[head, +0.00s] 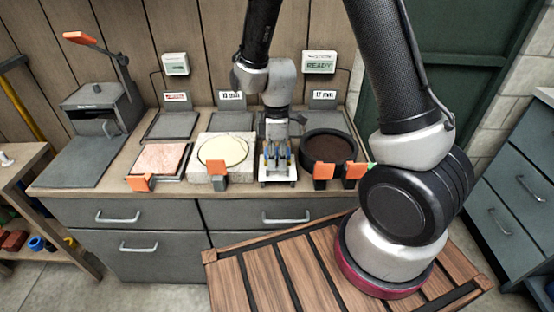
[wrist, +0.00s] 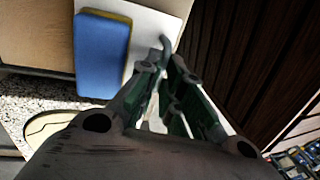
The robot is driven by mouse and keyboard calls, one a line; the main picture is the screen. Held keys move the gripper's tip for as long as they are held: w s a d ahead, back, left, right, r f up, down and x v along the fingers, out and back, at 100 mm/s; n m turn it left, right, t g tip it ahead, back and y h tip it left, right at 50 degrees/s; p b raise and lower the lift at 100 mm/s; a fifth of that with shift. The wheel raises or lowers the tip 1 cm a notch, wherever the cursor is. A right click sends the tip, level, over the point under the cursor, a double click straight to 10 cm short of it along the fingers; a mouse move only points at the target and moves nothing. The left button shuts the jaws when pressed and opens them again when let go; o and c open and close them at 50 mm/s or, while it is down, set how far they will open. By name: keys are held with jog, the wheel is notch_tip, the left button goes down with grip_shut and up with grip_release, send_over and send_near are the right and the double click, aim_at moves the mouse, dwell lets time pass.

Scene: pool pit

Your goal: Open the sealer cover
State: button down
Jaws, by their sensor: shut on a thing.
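No part is clearly marked as the sealer cover. A grey machine (head: 98,105) with a raised, orange-handled lever (head: 80,38) stands at the bench's left end; I cannot tell if it is the sealer. My gripper (head: 278,158) points down over a small white plate (head: 278,180) at the bench's middle, away from that machine. In the wrist view my gripper's fingers (wrist: 163,68) are close together at a grey hooked piece (wrist: 165,44). They appear shut on it, but the fingers hide most of it. A blue and yellow block (wrist: 102,52) lies beside it on the white surface.
Left of my gripper are a cream disc (head: 222,150) on a speckled block and a pink slab (head: 160,158). A dark round pan (head: 329,146) is close on the right. Orange tabs (head: 140,183) stick out along the front edge. A READY display (head: 318,63) hangs behind.

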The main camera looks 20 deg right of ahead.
jog(key=c, duration=1.6)
grip_release()
jog(key=shift+o, duration=0.2)
notch_tip(320, 180, up, 12)
jog(key=w, duration=0.2)
jog(key=shift+w+d, duration=0.15)
jog(key=shift+d, duration=0.2)
jog(key=shift+f, duration=0.15)
